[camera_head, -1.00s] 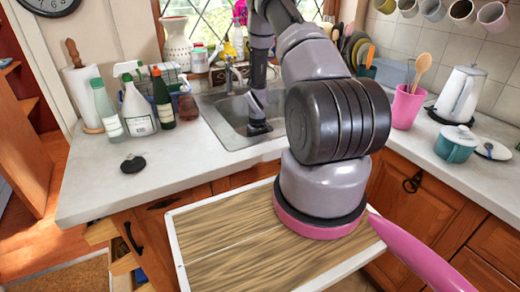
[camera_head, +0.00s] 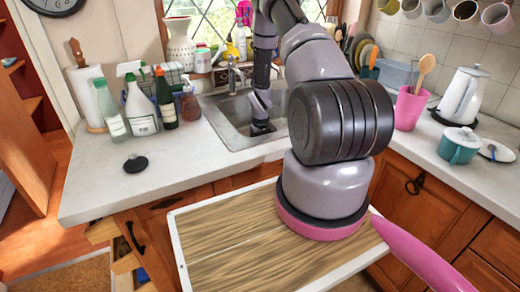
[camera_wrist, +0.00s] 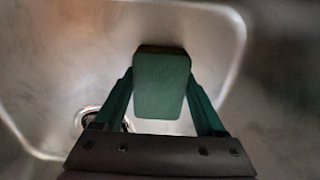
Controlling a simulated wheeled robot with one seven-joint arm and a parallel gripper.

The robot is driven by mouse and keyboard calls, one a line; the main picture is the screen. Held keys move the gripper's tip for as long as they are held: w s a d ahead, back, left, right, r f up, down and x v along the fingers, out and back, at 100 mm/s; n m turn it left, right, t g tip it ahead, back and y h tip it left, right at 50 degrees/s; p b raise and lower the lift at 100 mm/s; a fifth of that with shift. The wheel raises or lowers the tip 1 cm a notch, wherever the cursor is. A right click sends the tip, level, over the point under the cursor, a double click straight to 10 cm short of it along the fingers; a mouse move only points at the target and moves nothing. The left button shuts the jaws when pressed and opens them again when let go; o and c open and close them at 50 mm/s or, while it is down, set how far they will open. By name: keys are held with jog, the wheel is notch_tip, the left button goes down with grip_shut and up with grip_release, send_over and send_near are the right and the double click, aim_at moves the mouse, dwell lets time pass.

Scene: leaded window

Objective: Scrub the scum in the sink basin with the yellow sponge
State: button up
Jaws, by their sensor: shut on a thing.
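My gripper (camera_head: 262,128) is down inside the sink basin (camera_head: 226,113). In the wrist view my gripper (camera_wrist: 160,78) is shut on the sponge (camera_wrist: 160,85), a block with its dark green face toward the camera. No yellow side shows. The basin (camera_wrist: 60,60) is grey metal and surrounds the sponge in this view, with a round drain (camera_wrist: 88,117) to the left, partly behind a finger. I cannot tell whether the sponge touches the basin floor. Faint dark smudges show on the metal; I cannot clearly make out the scum.
Several bottles, including a white spray bottle (camera_head: 140,108), stand left of the sink. A black disc (camera_head: 135,163) lies on the counter (camera_head: 95,190). The faucet (camera_head: 232,75) rises behind the basin. A pink utensil cup (camera_head: 409,108), kettle (camera_head: 461,92) and teal pot (camera_head: 458,147) stand at right.

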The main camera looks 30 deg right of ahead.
jog(key=shift+s+f, duration=0.1)
jog(key=shift+s, duration=0.55)
jog(key=shift+w, duration=1.05)
jog(key=shift+s+r, duration=0.2)
jog(key=shift+s, duration=0.8)
jog(key=shift+w+r, duration=0.15)
jog(key=shift+w, duration=0.35)
jog(key=shift+r, duration=4.25)
